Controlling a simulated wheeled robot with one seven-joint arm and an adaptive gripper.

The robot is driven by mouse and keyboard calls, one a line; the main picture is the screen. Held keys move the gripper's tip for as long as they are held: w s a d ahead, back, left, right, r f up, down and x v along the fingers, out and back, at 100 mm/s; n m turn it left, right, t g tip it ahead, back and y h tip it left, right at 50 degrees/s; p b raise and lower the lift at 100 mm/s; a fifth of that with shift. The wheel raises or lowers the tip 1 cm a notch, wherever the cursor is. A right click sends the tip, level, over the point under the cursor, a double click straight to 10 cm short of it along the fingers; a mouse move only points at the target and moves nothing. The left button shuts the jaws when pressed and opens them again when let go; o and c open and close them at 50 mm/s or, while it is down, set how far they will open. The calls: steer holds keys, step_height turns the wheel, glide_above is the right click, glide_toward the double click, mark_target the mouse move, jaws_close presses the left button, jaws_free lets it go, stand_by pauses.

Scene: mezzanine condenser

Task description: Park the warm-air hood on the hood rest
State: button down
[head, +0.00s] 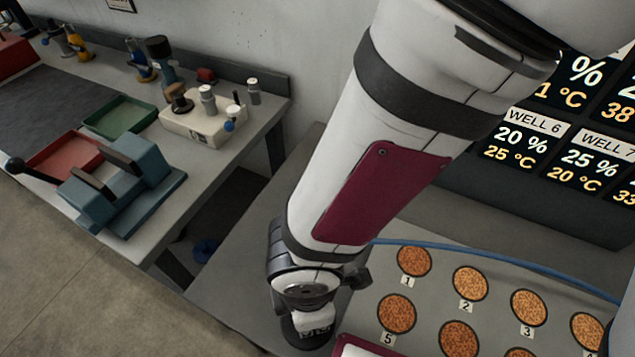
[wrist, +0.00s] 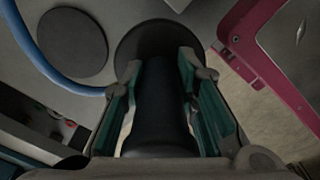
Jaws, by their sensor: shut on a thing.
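My gripper (wrist: 161,68) shows in the wrist view with its teal-padded fingers on both sides of a dark upright cylinder, shut on it. This looks like the handle of the warm-air hood (wrist: 162,110), which widens to a dark round part (wrist: 150,38) beyond the fingertips. A flat dark grey disc (wrist: 72,42), perhaps the hood rest, lies to its left on the grey surface, apart from it in the picture. I cannot tell how high the hood is above the surface. In the head view my arm hides most of the gripper and hood.
A blue hose (wrist: 50,70) curves beside the disc. A magenta-edged frame (wrist: 238,45) is close at the right. In the head view a plate with numbered wells (head: 440,290) lies right of my arm. A bench with a teal press (head: 120,185) stands left, beyond a gap.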

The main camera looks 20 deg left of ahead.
steer(key=shift+w+a+f+b, duration=0.15)
steer(key=shift+w+a+b, duration=0.15)
steer(key=shift+w+b, duration=0.15)
steer(key=shift+w+a+f+b, duration=0.1)
steer(key=shift+w+a+b, duration=0.25)
steer(key=shift+w, duration=0.2)
steer(key=shift+w+a+f+p, duration=0.5)
steer(key=shift+w+a+f, duration=0.25)
steer(key=shift+w+a, duration=0.75)
steer(key=shift+w+a+f+p, duration=0.45)
steer(key=shift+w+a+f, duration=0.25)
steer(key=shift+w+a, duration=0.75)
steer(key=shift+w+a+f+p, duration=0.5)
steer(key=shift+w+a+f, duration=0.4)
steer(key=shift+w, duration=1.05)
steer(key=shift+a, duration=0.15)
steer(key=c, duration=1.3)
jaws_free()
steer(key=shift+r, duration=0.1)
step_height(320, 180, up, 12)
steer(key=shift+r+b, duration=0.1)
steer(key=shift+b, duration=0.25)
